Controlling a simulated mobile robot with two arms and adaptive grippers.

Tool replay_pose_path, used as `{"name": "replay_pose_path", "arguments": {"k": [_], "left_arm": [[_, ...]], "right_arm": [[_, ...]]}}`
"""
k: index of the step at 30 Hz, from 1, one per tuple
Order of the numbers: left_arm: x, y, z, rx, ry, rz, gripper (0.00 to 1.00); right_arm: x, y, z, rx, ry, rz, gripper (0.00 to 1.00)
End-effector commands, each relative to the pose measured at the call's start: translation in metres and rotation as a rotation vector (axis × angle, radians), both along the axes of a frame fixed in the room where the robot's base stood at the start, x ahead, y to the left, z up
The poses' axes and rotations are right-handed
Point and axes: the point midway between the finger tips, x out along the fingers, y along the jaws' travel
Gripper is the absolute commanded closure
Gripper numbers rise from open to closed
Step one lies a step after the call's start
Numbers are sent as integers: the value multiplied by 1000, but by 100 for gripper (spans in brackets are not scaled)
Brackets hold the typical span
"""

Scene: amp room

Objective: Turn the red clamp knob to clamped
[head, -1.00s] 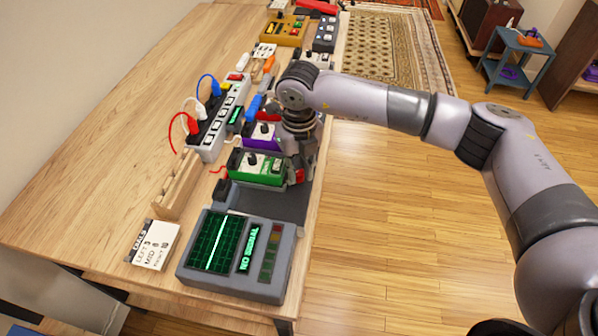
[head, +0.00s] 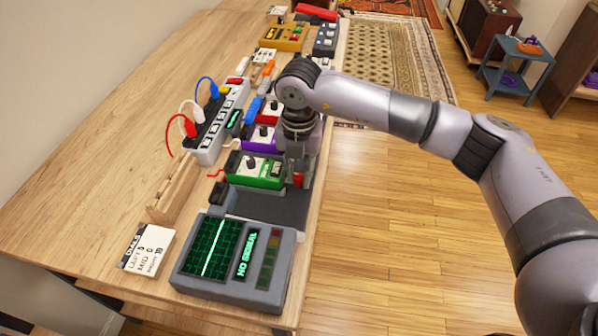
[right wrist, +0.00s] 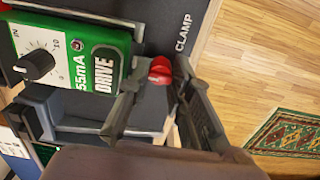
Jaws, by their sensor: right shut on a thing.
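The red clamp knob (right wrist: 160,70) sits beside the word CLAMP on the dark board, near the table's right edge. My right gripper (right wrist: 158,84) is shut on it, with one finger on each side. In the head view a bit of red (head: 298,180) shows under my right gripper (head: 299,172), at the corner of the green DRIVE pedal (head: 254,169). The knob's exact angle is hard to read. The green pedal also shows in the right wrist view (right wrist: 85,52), with a black dial. My left gripper is not in view.
A dial-note card (head: 147,249), a wooden rack (head: 176,192) and a power strip with plugs (head: 217,125) lie left of the pedals. A purple pedal (head: 258,139) is behind. Open floor lies right.

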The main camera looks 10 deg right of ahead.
Motion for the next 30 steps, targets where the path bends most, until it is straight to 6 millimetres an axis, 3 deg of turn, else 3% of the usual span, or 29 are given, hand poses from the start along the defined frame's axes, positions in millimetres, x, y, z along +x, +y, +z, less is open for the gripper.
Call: {"name": "replay_pose_path", "arguments": {"k": [15,16,25,30], "left_arm": [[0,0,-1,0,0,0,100],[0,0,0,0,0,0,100],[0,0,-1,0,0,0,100],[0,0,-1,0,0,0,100]], "right_arm": [[1,0,1,1,-3,-22,100],[1,0,1,1,-3,-22,80],[0,0,0,1,-1,-20,60],[0,1,0,1,-2,-19,60]]}}
